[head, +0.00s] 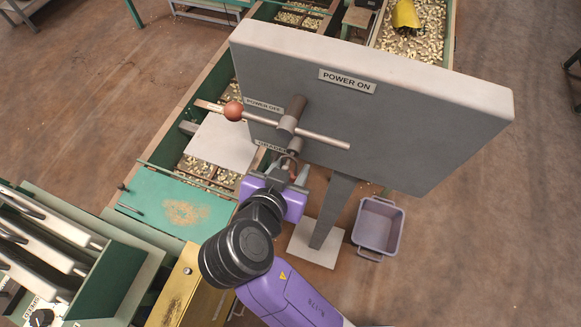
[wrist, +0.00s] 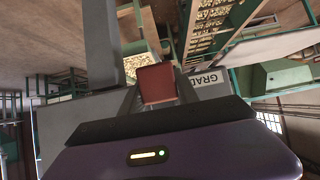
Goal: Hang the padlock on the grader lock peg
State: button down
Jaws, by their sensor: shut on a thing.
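My gripper (head: 284,177) is up against the lower front of the grey grader panel (head: 400,120), just below the lever hub. It is shut on the padlock, whose red body (wrist: 156,83) shows between the fingers in the wrist view. In the head view only a small part of the padlock (head: 293,170) shows, with what looks like its shackle pointing up toward the panel. The lock peg is not clearly visible near the hub. I cannot tell whether the shackle is around the peg or only near it.
A lever with a round orange-brown knob (head: 233,111) crosses the panel just above my gripper. The panel stands on a grey post (head: 334,215). A lilac bin (head: 378,228) sits on the floor to the right.

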dwell(0.4)
jog(key=c, duration=0.8)
grip_release()
jog(key=v, duration=0.8)
jog(key=s+d+f+n+y, duration=0.4)
jog(key=d+f, duration=0.3)
jog(key=f, duration=0.4)
jog(key=s+d+r+t, duration=0.1)
jog(key=s+d+r, duration=0.2)
jog(key=s+d, duration=0.2)
jog(key=s+d+r+t, duration=0.1)
jog(key=s+d+r, duration=0.3)
jog(key=s+d, duration=0.1)
jog(key=s+d+r+t, duration=0.2)
jog(key=s+d+r, duration=0.1)
jog(key=s+d, duration=0.2)
jog(key=shift+s+d+r+b, duration=0.25)
jog(key=shift+s+r+b, duration=0.05)
jog(key=shift+s, duration=0.15)
